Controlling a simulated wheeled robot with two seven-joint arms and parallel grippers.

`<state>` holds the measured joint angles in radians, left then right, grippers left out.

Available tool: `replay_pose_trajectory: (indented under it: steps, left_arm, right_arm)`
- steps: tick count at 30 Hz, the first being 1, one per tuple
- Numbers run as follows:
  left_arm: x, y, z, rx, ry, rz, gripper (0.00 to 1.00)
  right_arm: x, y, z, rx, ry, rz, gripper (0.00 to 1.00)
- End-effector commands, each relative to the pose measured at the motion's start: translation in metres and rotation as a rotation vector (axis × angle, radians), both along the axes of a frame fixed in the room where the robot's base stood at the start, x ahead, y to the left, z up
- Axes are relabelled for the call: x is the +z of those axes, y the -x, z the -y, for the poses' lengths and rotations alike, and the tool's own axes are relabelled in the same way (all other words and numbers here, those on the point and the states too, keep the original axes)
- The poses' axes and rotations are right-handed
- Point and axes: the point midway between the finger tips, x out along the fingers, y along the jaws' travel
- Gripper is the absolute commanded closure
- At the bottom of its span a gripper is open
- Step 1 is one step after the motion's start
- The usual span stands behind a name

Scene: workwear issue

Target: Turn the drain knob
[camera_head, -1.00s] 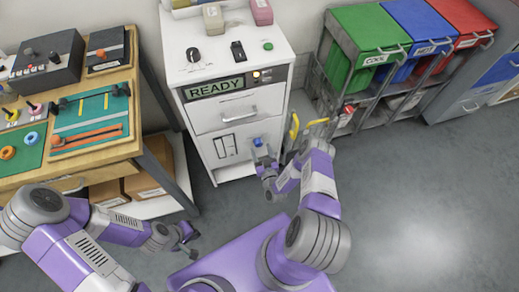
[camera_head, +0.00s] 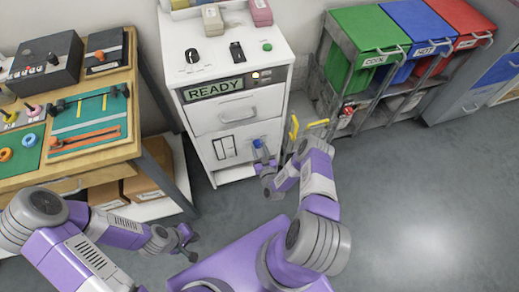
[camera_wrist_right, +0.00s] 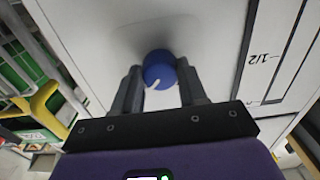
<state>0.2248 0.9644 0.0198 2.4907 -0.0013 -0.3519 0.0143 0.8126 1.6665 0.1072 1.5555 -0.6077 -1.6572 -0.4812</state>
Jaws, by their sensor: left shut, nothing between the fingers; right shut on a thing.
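The blue drain knob (camera_head: 257,143) is low on the front of the white machine (camera_head: 240,119), to the right of a gauge window (camera_head: 224,147). In the right wrist view the knob (camera_wrist_right: 159,69) sits between the two fingers, with a white mark pointing down and slightly left. My right gripper (camera_head: 262,158) is shut on the knob; it also shows in the right wrist view (camera_wrist_right: 160,88). My left gripper (camera_head: 190,243) is shut and empty, low over the floor near the workbench, away from the machine.
The machine's display reads READY (camera_head: 214,88), above a drawer with a handle (camera_head: 237,114). Green, blue and red bins stand at right. A wooden workbench (camera_head: 138,140) is at left.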

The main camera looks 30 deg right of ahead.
Motion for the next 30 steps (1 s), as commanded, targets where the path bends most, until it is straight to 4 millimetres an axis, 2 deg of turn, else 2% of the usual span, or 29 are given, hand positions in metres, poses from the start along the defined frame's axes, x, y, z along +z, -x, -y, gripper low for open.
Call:
replay_pose_trajectory:
  steps: [11, 30]
  left_arm:
    - [0.008, 0.000, 0.000, 0.000, 0.000, 0.000, 1.00]
    - [0.027, 0.000, 0.000, 0.000, 0.000, 0.000, 1.00]
  right_arm:
    - [0.001, 0.000, -0.001, 0.003, 0.161, -0.038, 0.89]
    - [0.001, 0.000, 0.000, 0.004, 0.740, -0.176, 0.89]
